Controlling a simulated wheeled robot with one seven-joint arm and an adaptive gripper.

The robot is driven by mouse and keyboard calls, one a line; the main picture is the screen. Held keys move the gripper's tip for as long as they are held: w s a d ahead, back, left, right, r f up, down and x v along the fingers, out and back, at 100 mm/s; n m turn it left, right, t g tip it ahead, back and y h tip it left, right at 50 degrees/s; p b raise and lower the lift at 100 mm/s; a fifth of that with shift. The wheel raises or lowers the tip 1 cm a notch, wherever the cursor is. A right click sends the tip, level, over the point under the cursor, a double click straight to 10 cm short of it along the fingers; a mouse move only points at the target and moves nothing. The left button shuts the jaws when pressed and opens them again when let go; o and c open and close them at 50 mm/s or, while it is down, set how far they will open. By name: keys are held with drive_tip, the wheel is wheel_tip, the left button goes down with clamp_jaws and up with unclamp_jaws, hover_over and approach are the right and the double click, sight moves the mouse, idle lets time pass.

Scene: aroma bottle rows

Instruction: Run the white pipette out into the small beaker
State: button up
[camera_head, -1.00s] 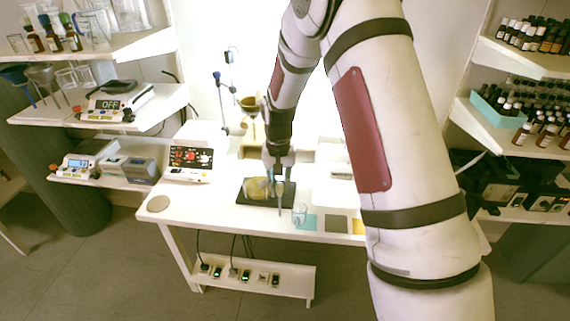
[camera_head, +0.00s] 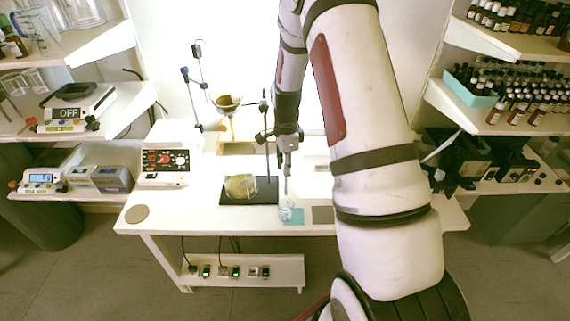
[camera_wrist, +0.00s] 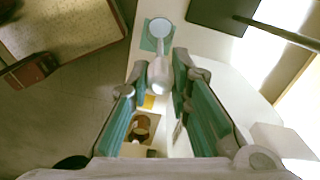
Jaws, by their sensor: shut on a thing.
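My gripper (camera_head: 287,152) is shut on the white pipette (camera_head: 286,183), which hangs about upright with its tip down. In the head view the tip shows just over the small beaker (camera_head: 286,212); I cannot tell whether it is inside the rim. The small clear beaker stands on a teal mat (camera_head: 298,220) near the table's front edge. In the wrist view the pipette's pale bulb (camera_wrist: 158,76) sits between the two fingers, and the beaker (camera_wrist: 159,28) shows beyond it. What is in the pipette cannot be seen.
A round glass vessel with yellowish contents (camera_head: 241,186) stands on a black stand base (camera_head: 230,198), left of the beaker. The stand's rod (camera_head: 267,150) is close to my gripper. The table's front left is mostly free.

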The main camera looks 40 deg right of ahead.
drive_tip(key=shift+f+b, duration=0.7)
drive_tip(key=shift+f, duration=1.3)
drive_tip(key=shift+o, duration=0.3)
clamp_jaws()
idle(0.3)
unclamp_jaws()
drive_tip(key=shift+c, duration=0.3)
drive_tip(key=shift+r, duration=0.1)
